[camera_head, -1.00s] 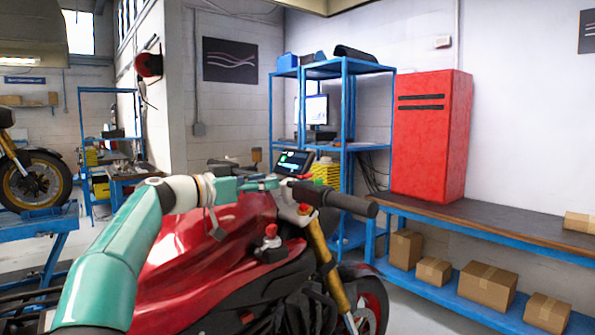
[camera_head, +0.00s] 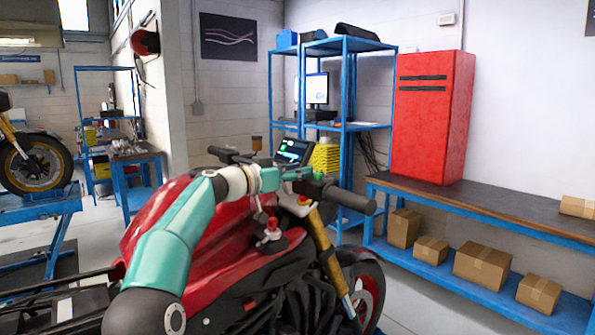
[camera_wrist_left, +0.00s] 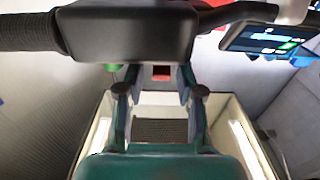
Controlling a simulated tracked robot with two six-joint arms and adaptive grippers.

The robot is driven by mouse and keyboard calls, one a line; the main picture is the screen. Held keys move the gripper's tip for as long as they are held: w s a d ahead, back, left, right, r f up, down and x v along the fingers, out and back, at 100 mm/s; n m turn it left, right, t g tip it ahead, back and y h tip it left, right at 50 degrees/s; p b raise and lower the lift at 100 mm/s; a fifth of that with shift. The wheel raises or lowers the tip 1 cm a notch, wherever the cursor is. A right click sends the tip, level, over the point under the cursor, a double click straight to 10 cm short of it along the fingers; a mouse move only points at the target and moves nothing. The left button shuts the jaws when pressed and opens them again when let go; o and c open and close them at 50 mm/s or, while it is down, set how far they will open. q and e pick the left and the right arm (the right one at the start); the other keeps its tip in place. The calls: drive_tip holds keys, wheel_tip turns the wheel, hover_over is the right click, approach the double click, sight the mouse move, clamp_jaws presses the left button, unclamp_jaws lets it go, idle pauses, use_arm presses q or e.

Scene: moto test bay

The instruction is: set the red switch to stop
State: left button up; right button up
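The red switch (camera_wrist_left: 161,71) shows in the left wrist view as a small red block on the underside of a black switch housing (camera_wrist_left: 125,33) on the motorcycle's handlebar. Its set position cannot be read. My left gripper (camera_wrist_left: 156,82) is open, with its fingertips on either side of the red switch and a visible gap between them; contact is not clear. In the head view my left gripper (camera_head: 292,174) is at the handlebar, beside the black grip (camera_head: 348,198), and the red switch cannot be made out. My right gripper is in neither current view.
A lit display (camera_head: 293,151) sits just behind the handlebar; a green button (camera_wrist_left: 112,67) is beside the switch. The red motorcycle (camera_head: 160,215) fills the space below my arm. A workbench (camera_head: 470,215) with a red cabinet (camera_head: 430,120) stands at the right.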

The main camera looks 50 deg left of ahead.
use_arm(q)
clamp_jaws()
drive_tip(key=r+g+p, duration=0.1)
drive_tip(key=p, duration=0.3)
drive_tip(key=shift+w+g, duration=0.1)
drive_tip(key=shift+g, duration=0.2)
drive_tip(key=shift+f+g, duration=0.2)
drive_tip(key=shift+g, duration=0.4)
drive_tip(key=shift+o, duration=1.4)
unclamp_jaws()
drive_tip(key=shift+d, duration=0.1)
